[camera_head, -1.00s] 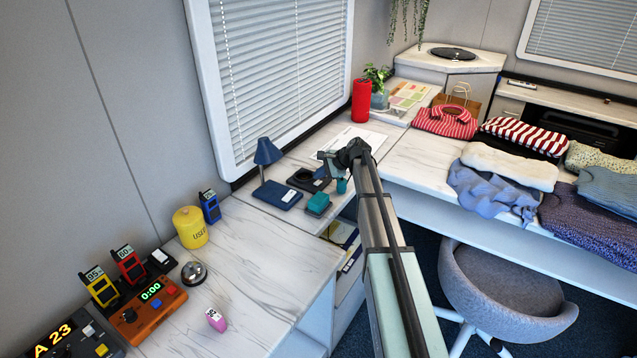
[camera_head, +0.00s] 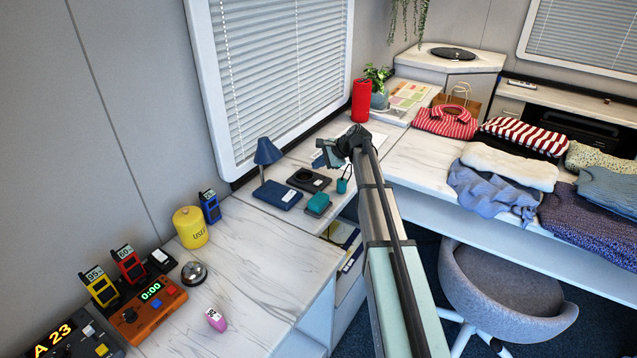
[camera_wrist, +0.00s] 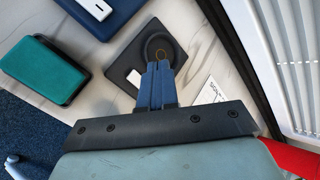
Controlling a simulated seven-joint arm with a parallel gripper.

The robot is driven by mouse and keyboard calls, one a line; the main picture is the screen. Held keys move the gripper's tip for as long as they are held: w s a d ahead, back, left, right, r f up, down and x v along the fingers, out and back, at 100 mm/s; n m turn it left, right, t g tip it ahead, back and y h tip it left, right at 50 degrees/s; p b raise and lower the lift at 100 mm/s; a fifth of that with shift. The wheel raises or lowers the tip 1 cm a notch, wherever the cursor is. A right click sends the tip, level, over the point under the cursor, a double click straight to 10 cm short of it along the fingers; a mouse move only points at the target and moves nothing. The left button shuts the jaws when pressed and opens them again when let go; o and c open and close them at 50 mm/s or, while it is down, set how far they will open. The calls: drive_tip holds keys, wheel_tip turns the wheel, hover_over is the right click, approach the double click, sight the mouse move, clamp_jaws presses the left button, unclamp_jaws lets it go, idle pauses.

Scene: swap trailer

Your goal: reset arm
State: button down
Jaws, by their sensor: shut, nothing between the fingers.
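My gripper (camera_head: 326,152) is raised over the marble-patterned counter near the window. In the wrist view its blue fingers (camera_wrist: 157,82) are together with nothing between them. They point toward a dark pad with a round recess (camera_wrist: 160,47); the same pad (camera_head: 309,180) lies to the lower left of my gripper in the head view. A gap between the fingers and the pad cannot be measured from these frames.
A teal box (camera_head: 318,203), a navy box (camera_head: 278,195) and a blue lamp (camera_head: 267,152) stand left of the arm. A red cylinder (camera_head: 361,101) stands behind it. Folded clothes (camera_head: 508,165) cover the right counter. A grey chair (camera_head: 508,295) stands below.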

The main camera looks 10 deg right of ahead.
drive_tip(key=s+d+f+m+t+h, duration=0.1)
drive_tip(key=s+d+f+m+h, duration=0.1)
drive_tip(key=d+f, duration=0.5)
drive_tip(key=s+d+f+m+t+h, duration=0.1)
drive_tip(key=s+d+f, duration=0.25)
drive_tip(key=d, duration=0.75)
drive_tip(key=s+a+f+n+g, duration=0.3)
drive_tip(key=s+a+f, duration=0.2)
drive_tip(key=s+f, duration=0.5)
drive_tip(key=s+a+f+n+g+h, duration=0.1)
drive_tip(key=s+a+f+n+g, duration=0.1)
drive_tip(key=s+a+f, duration=0.55)
drive_tip(key=s+a+f+n+g, duration=0.3)
drive_tip(key=s+f, duration=0.7)
drive_tip(key=s, duration=0.4)
drive_tip(key=s+a+f+n+g+h, duration=0.1)
drive_tip(key=s+a+f+n+g, duration=0.1)
drive_tip(key=s, duration=0.8)
drive_tip(key=s+a+f+n+g+h, duration=0.1)
drive_tip(key=s+a+f+n+g, duration=0.1)
drive_tip(key=s, duration=0.9)
drive_tip(key=s+a+f+n+g, duration=0.2)
drive_tip(key=s+n, duration=0.4)
drive_tip(key=s, duration=0.5)
drive_tip(key=shift+s+a+f+g+h, duration=0.2)
drive_tip(key=shift+a+f+g+h, duration=0.15)
drive_tip(key=shift+a, duration=0.3)
